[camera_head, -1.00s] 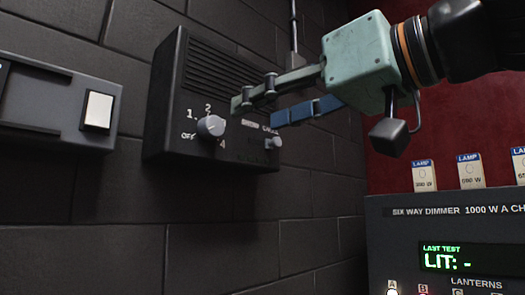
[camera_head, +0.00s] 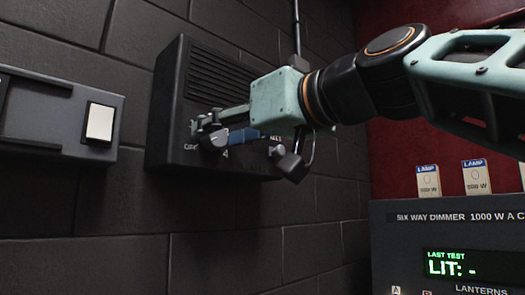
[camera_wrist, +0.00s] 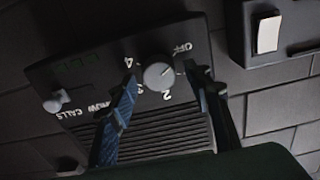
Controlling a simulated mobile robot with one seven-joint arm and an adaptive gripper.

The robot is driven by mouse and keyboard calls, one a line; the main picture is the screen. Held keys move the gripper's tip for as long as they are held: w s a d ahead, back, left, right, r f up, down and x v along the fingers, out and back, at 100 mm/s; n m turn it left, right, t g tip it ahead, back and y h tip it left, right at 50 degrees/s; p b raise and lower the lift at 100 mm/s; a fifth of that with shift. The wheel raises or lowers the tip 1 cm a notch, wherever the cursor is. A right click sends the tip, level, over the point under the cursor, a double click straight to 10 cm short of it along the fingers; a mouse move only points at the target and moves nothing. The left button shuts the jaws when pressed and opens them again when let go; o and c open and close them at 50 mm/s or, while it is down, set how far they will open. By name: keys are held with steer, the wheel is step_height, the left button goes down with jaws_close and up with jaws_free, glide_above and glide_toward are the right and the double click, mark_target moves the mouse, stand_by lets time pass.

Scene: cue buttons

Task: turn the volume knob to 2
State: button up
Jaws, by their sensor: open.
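The volume knob (camera_wrist: 158,75) is a round grey dial on a black wall box (camera_wrist: 75,85), seen upside down in the wrist view. Marks OFF, 2 and 4 show around it; others are partly hidden by a finger. A faint light line on the knob seems to point toward the OFF side. My gripper (camera_wrist: 164,77) is open, with one finger on each side of the knob; I cannot tell whether they touch it. In the head view, my gripper (camera_head: 204,133) is at the box front and the knob (camera_head: 219,139) is partly covered.
A small calls knob (camera_wrist: 56,101) sits on the same box. A grey wall panel with a white switch (camera_head: 99,122) is to the left in the head view. A dimmer unit (camera_head: 450,232) with lamp cards stands at lower right.

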steer(key=shift+c, duration=0.3)
steer(key=c, duration=1.1)
steer(key=shift+o, duration=0.2)
steer(key=shift+m, duration=0.3)
